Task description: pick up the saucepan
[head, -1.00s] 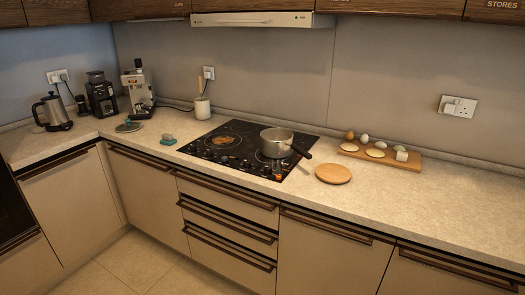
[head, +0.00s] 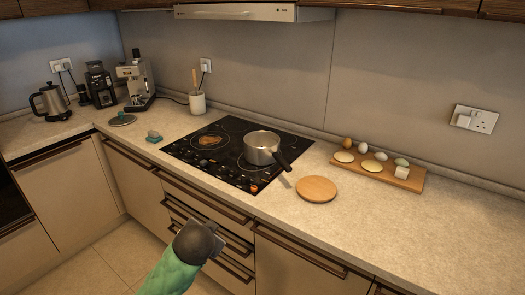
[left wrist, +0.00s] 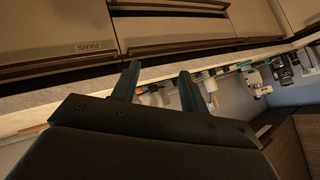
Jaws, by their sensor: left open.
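The saucepan (head: 261,147) is a silver metal pot with a black handle (head: 283,161). It stands upright on the right part of the black hob, its handle pointing right and toward the front edge. My left gripper (head: 219,240) is low in front of the drawers, below and in front of the counter, well apart from the saucepan. In the left wrist view its two fingers (left wrist: 157,83) are spread open with nothing between them. My right gripper is not in view.
A round wooden board (head: 316,189) lies right of the saucepan. A long board (head: 405,180) with eggs and other pieces lies behind it. The range hood (head: 235,13) hangs above.

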